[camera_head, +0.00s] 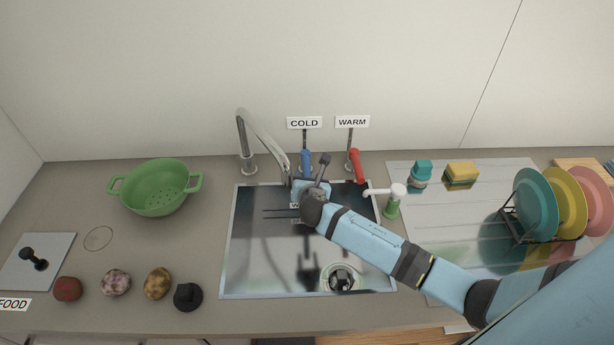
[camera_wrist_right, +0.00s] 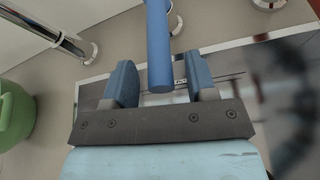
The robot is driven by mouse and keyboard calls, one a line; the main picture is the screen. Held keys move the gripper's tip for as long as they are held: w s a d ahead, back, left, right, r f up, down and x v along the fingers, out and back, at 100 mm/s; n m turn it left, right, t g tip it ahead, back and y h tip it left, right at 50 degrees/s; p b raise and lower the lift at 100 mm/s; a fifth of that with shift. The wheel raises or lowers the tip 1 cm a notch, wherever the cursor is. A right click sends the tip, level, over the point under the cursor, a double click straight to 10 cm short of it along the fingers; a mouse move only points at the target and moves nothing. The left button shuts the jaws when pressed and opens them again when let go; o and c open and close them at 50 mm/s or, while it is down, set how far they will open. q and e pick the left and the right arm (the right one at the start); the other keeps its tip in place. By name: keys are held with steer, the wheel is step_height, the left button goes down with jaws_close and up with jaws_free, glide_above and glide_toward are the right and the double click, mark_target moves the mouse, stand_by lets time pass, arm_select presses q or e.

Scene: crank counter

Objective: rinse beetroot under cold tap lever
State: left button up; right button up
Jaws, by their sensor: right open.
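The dark red beetroot (camera_head: 68,289) lies on the counter at the front left, at the left end of a row of round items. The blue cold tap lever (camera_head: 305,160) stands behind the sink under the COLD sign (camera_head: 304,123). My right gripper (camera_head: 301,180) is over the back of the sink, close to the lever. In the right wrist view, the lever (camera_wrist_right: 158,45) reaches between the two open fingers of this gripper (camera_wrist_right: 160,64); whether either finger touches it is unclear. The sink (camera_head: 260,250) lies below, partly hidden by my right arm. My left gripper is out of view.
A metal spout (camera_head: 247,140) rises left of the levers, and the red warm lever (camera_head: 355,165) is on the right. A green colander (camera_head: 155,190) stands left of the sink. A white-and-green dispenser (camera_head: 393,203) and plate rack (camera_head: 513,229) are right.

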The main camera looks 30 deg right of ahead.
steer(key=shift+x, duration=0.95)
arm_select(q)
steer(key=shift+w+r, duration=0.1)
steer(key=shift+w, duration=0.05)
arm_select(e)
steer(key=shift+c, duration=0.5)
